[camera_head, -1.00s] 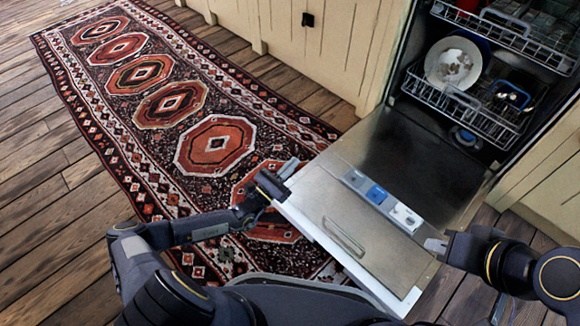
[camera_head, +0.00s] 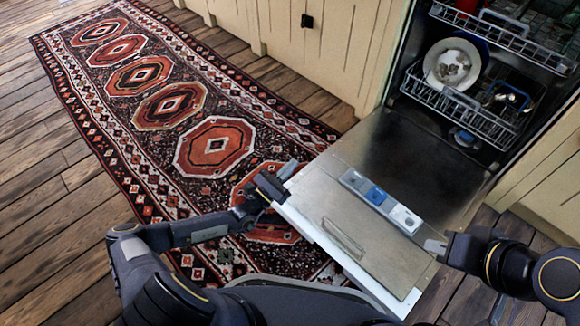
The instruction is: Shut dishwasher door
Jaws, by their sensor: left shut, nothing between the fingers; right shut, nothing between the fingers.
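The dishwasher door (camera_head: 408,154) is folded down and open, its inner face up, with a detergent dispenser (camera_head: 378,197) on it. The dishwasher (camera_head: 398,92) stands open at the upper right. My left gripper (camera_head: 288,172) is shut and empty at the door's outer left corner; I cannot tell whether it touches. My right gripper (camera_head: 433,245) is shut and empty beside the door's right edge, close to it or touching.
The lower rack (camera_head: 455,113) holds a white plate (camera_head: 452,63) and other dishes; the upper rack (camera_head: 525,45) is above it. Both look mostly inside. A patterned rug (camera_head: 190,110) lies left of the door. Cream cabinets (camera_head: 345,40) flank the dishwasher.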

